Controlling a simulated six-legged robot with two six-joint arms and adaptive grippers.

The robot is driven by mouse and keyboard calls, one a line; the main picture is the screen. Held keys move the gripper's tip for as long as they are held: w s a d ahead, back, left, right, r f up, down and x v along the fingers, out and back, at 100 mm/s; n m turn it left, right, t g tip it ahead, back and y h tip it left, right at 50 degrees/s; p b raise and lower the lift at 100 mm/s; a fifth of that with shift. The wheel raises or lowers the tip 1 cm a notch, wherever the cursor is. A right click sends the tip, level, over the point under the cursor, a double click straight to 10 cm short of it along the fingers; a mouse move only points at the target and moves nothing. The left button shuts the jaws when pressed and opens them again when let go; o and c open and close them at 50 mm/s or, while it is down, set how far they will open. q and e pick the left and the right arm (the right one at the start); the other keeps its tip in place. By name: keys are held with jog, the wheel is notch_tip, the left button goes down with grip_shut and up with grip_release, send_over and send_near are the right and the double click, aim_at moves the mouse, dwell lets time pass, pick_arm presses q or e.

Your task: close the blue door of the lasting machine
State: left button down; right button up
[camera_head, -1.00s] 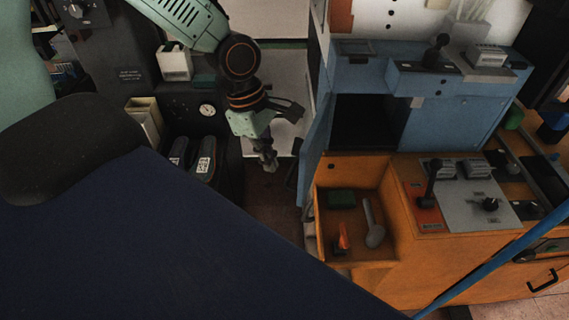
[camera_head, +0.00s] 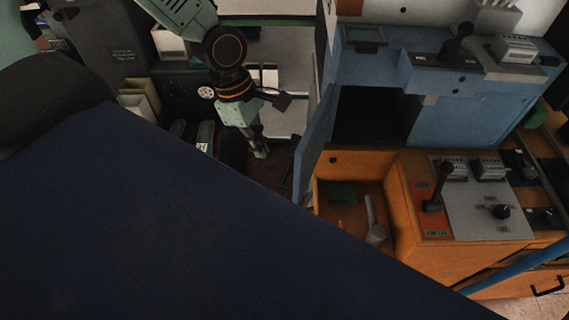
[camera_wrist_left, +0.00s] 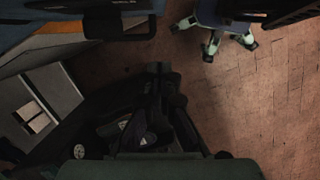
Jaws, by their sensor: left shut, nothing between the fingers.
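The blue lasting machine (camera_head: 465,121) stands at the right in the head view. Its blue door (camera_head: 315,143) stands open at the left side of the dark opening (camera_head: 371,116), seen nearly edge-on. My left gripper (camera_head: 261,153) is to the left of the door, apart from it, pointing down. It is shut and empty. In the left wrist view its fingers (camera_wrist_left: 158,70) show dark over the brown floor; I cannot clearly make out the door there. My right gripper is in neither view.
Below the opening is an orange tray (camera_head: 342,165) with a grey-handled tool (camera_head: 373,222) and a green block (camera_head: 342,191). A control panel (camera_head: 483,202) with a black lever is right of it. A dark cabinet with a gauge (camera_head: 206,93) stands left of my gripper.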

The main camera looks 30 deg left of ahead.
pick_arm(q)
jog(key=d+f+b, duration=0.5)
jog(key=f+b, duration=0.1)
jog(key=shift+w+d+f+b, duration=0.2)
jog(key=shift+w+f+b, duration=0.05)
jog(key=shift+w+b, duration=0.15)
jog(key=shift+d+r, duration=0.1)
jog(key=shift+d, duration=0.15)
jog(key=shift+a, duration=0.2)
dwell(0.3)
